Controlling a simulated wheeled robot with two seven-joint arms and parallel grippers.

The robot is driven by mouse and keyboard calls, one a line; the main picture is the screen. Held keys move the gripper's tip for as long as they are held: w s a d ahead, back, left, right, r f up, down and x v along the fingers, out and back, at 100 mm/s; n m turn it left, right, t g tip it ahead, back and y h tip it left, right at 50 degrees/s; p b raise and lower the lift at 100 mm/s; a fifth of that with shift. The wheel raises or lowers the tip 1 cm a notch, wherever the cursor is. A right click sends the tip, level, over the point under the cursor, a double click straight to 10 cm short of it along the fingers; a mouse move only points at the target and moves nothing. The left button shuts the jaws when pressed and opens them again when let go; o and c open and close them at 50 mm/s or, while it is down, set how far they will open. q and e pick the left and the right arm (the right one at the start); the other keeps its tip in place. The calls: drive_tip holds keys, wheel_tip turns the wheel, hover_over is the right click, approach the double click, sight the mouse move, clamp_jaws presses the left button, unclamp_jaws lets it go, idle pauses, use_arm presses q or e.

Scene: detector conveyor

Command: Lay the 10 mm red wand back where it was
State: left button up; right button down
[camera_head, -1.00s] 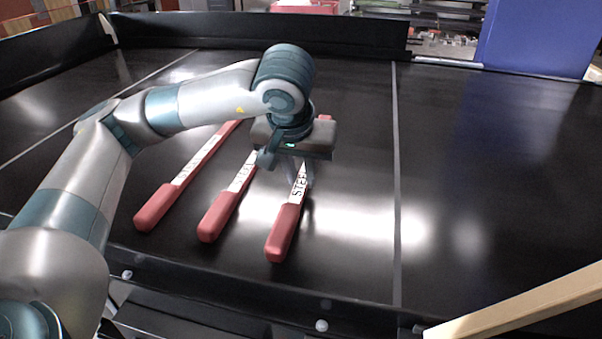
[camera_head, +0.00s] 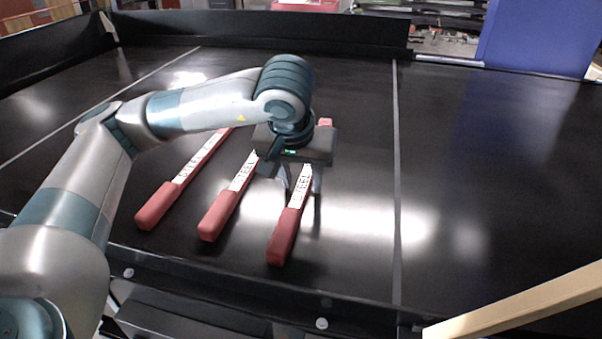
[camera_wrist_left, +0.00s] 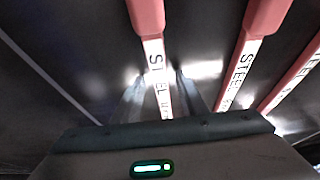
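Three red-handled wands with white STEEL labels lie side by side on the black belt: a left one (camera_head: 159,205), a middle one (camera_head: 219,215) and a right one (camera_head: 284,235). The size marks are too small to read, so I cannot tell which is 10 mm. My left gripper (camera_head: 300,190) is over the right wand, fingers spread on either side of its labelled shaft. In the left wrist view the wand (camera_wrist_left: 154,60) runs between the open fingers (camera_wrist_left: 158,82), with gaps on both sides. The gripper body hides part of that shaft. My right gripper is not in view.
The black belt (camera_head: 480,180) is clear to the right of a grey line (camera_head: 396,160). A dark raised wall (camera_head: 270,30) runs along the back. A blue panel (camera_head: 540,35) stands at the back right. A pale wooden bar (camera_head: 520,305) crosses the lower right corner.

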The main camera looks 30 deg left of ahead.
use_arm(q)
drive_tip(key=shift+r, duration=0.15)
drive_tip(key=shift+s+r, duration=0.1)
drive_tip(key=shift+r, duration=0.15)
drive_tip(key=b+v, duration=0.2)
drive_tip(key=v, duration=0.9)
drive_tip(key=shift+r+b, duration=0.2)
drive_tip(key=shift+b, duration=0.2)
drive_tip(key=shift+d+f, duration=0.1)
